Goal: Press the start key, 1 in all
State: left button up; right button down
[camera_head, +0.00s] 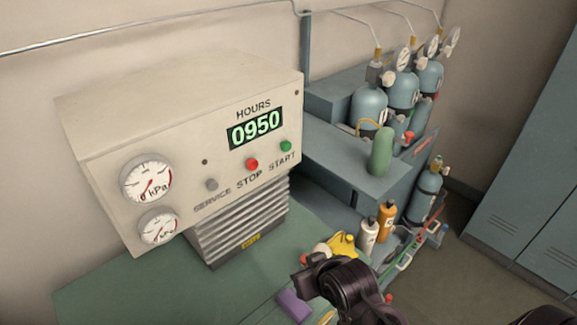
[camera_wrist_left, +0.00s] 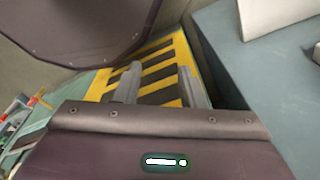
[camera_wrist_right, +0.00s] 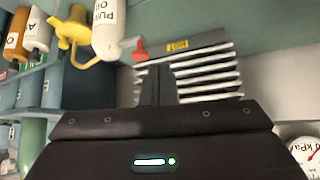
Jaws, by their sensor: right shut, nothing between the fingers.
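The green start key (camera_head: 286,146) is on the front of the beige machine (camera_head: 180,110), above the word START and right of the red stop key (camera_head: 252,164). A grey service key (camera_head: 211,185) is further left. The display (camera_head: 256,128) reads 0950. My right arm is at the bottom of the head view, below and right of the start key and apart from it. In the right wrist view, my right gripper (camera_wrist_right: 156,85) is shut and empty in front of the louvres; the start key is not in that view. My left gripper (camera_wrist_left: 158,82) is open and empty, over yellow-black stripes.
Two gauges (camera_head: 147,182) are on the machine's left. Gas cylinders (camera_head: 402,90) and a green bottle (camera_head: 381,152) stand on the blue-grey bench at right. Bottles (camera_head: 386,220) and a yellow oil can (camera_head: 342,244) stand near my right arm. Space before the keys is clear.

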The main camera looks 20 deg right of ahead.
jog(key=w+d+r+m+t+h, duration=0.1)
jog(key=w+d+r+t, duration=0.15)
jog(key=w, duration=0.25)
jog(key=w+d+r+m+t+h, duration=0.1)
jog(key=w+r+m+t, duration=0.1)
jog(key=w+t, duration=0.25)
jog(key=w+d+r+m+t+h, duration=0.2)
jog(key=d+r+t+h, duration=0.4)
jog(key=r, duration=0.3)
jog(key=shift+w+r+m+t, duration=0.15)
jog(key=shift+r+m+t, duration=0.25)
jog(key=shift+m+t, duration=0.5)
jog(key=shift+w+a, duration=0.1)
jog(key=b, duration=0.3)
send_near(287, 146)
jog(key=w+d+r, duration=0.3)
jog(key=d, duration=0.1)
jog(key=shift+w+a+r, duration=0.1)
jog(key=shift+w+r, duration=0.1)
jog(key=shift+w, duration=0.4)
jog(key=shift+w, duration=0.15)
jog(key=shift+w+a, duration=0.15)
jog(key=shift+w, duration=0.1)
